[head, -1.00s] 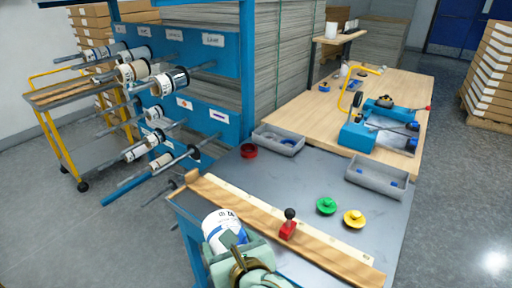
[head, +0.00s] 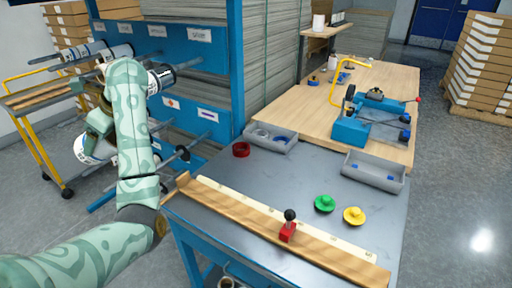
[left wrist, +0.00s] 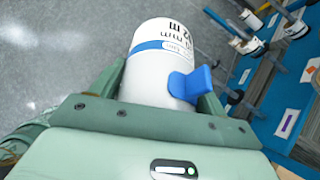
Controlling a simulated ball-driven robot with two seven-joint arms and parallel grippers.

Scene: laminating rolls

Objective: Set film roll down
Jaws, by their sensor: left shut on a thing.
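The film roll (left wrist: 158,52) is a white cylinder with a blue band and dark print. My left gripper (left wrist: 165,100) is shut on it, one finger on each side, in the left wrist view. A blue tab (left wrist: 192,84) sticks out beside the roll's near end. In the head view my left arm reaches up the left side, and my left gripper (head: 97,135) hangs in front of the blue rack. The film roll (head: 84,150) shows partly below it, off the floor; my arm hides the rest. My right gripper is not in view.
The blue rack (head: 195,75) carries several rolls on protruding rods. A yellow-framed cart (head: 35,150) stands at left.

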